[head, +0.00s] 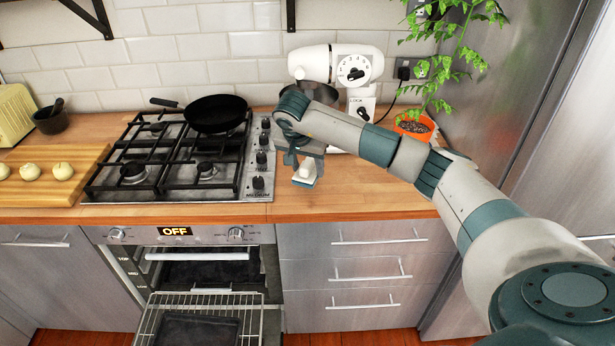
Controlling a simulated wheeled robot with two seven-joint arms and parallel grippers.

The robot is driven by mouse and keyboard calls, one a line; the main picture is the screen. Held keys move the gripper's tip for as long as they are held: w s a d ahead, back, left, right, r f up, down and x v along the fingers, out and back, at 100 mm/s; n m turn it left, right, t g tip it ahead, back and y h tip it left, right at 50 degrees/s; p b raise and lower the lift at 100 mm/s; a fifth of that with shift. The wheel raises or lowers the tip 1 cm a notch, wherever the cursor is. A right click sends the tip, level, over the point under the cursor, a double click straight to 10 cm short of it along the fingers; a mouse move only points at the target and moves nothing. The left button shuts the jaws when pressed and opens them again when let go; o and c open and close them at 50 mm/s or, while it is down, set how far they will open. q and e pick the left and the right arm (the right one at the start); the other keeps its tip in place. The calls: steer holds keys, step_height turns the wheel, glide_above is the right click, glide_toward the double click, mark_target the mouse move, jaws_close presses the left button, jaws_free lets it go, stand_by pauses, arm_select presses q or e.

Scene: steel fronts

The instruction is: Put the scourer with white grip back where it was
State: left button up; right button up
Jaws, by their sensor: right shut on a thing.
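The scourer with white grip (306,172) is a small block with a white top and a bluish lower edge. It is in the head view, just right of the hob, over the wooden worktop (375,196). My right gripper (304,163) points down and is shut on it. I cannot tell whether the scourer touches the worktop or hangs just above it. My left gripper is not in view.
The gas hob (190,180) with a black frying pan (216,113) is to the left. A white stand mixer (345,68) and a potted plant (413,127) stand behind my right arm. The oven is open below, its rack (200,304) pulled out. The worktop's front right is clear.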

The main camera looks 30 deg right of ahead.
mark_target(307, 178)
steer(key=shift+s+f+p, duration=0.1)
steer(key=shift+f+p, duration=0.85)
steer(key=shift+f, duration=1)
steer(key=shift+f, duration=0.15)
steer(key=o, duration=1)
